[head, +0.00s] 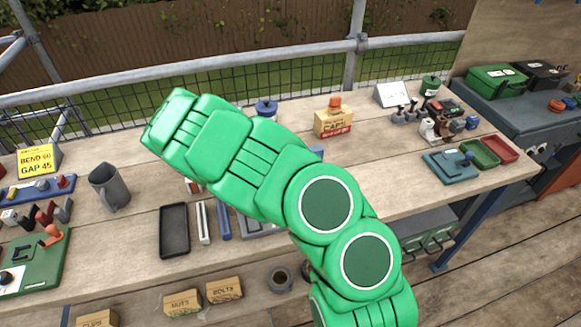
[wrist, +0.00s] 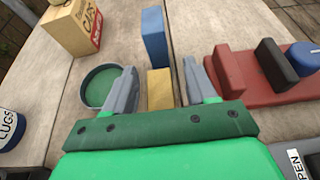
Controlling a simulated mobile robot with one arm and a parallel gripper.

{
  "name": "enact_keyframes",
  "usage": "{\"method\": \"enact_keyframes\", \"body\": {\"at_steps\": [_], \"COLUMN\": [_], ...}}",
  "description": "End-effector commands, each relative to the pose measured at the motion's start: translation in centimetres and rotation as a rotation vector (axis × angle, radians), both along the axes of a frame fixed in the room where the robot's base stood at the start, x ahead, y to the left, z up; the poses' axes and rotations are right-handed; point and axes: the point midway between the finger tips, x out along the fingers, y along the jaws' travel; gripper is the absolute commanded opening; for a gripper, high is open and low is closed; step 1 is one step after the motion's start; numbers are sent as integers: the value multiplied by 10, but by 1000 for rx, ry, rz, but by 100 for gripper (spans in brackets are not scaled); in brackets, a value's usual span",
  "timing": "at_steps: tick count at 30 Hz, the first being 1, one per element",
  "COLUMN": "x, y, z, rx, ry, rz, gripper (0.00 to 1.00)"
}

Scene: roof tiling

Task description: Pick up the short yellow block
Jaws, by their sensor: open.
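The short yellow block (wrist: 160,88) stands on the wooden bench in the wrist view, just in front of a taller blue block (wrist: 154,37). My gripper (wrist: 159,68) is open, with one grey finger to the left of the yellow block and one to the right. Gaps show between both fingers and the block; its near part is hidden by the gripper's green body. I cannot tell how far down the fingers reach beside it. In the head view my green arm hides the yellow block and the gripper.
A round green dish (wrist: 101,92) lies close by the left finger. A caps box (wrist: 72,27) stands at the back left. Bare bench (head: 375,160) shows right of my arm.

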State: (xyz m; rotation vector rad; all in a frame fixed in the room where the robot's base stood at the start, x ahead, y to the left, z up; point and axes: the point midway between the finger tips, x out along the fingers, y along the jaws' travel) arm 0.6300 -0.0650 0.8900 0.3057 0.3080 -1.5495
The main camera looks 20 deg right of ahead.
Motion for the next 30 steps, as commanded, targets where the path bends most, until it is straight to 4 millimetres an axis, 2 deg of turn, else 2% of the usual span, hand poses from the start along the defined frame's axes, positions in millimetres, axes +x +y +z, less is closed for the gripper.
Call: {"method": "enact_keyframes", "body": {"at_steps": [6, 17, 26, 30], "x": [0, 0, 0, 1], "y": [-1, -1, -1, 0], "z": [0, 0, 2, 11], "rx": [1, 1, 1, 1], "ry": [-1, -1, -1, -4], "rz": [1, 1, 1, 1], "gripper": [56, 1, 1, 1]}}
